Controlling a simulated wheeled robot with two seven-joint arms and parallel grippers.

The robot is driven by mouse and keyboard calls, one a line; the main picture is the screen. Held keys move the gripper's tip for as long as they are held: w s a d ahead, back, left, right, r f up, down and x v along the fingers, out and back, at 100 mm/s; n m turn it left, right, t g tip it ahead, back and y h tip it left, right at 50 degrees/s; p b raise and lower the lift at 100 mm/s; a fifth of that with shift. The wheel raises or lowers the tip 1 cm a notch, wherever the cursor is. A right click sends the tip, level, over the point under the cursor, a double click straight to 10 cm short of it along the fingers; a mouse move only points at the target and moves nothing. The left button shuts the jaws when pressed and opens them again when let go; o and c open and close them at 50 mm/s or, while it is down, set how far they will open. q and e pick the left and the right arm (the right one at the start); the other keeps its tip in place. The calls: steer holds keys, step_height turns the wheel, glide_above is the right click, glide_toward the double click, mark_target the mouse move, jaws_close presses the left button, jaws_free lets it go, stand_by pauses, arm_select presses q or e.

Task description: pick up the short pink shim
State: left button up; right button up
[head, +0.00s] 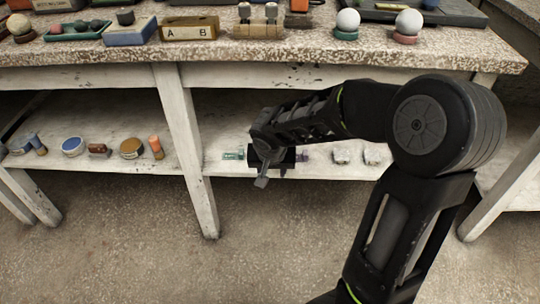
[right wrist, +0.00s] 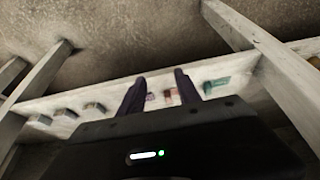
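In the right wrist view, a small pinkish piece (right wrist: 170,96) shows on the lower shelf between my right gripper's fingers, blurred. It looks like the pink shim, but I cannot tell its length. My right gripper (right wrist: 160,80) has its two dark fingers apart, with nothing visibly held. In the head view, my right gripper (head: 265,173) is at the front edge of the lower shelf and hides what lies behind it, and I see no pink piece there. My left gripper is not in view.
On the lower shelf (head: 222,168), a teal piece (head: 233,155) lies left of my gripper and a purple piece (head: 303,157) right of it. Pale blocks (head: 342,155) sit farther right. A table leg (head: 183,150) stands to the left, and the tabletop edge (head: 300,66) overhangs.

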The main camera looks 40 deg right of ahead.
steer(key=w+d, duration=0.4)
steer(key=w, duration=0.1)
steer(key=w+d, duration=0.2)
steer(key=w, duration=0.1)
steer(key=shift+w+d, duration=0.15)
steer(key=shift+d, duration=0.05)
steer(key=shift+f+b, duration=0.1)
steer(key=shift+b, duration=0.2)
steer(key=b+x, duration=0.1)
steer(key=x, duration=0.3)
steer(key=shift+f+b, duration=0.15)
steer(key=shift+b, duration=0.2)
steer(key=shift+w+f, duration=0.2)
steer(key=shift+f, duration=0.1)
steer(key=shift+c, duration=0.2)
jaws_close()
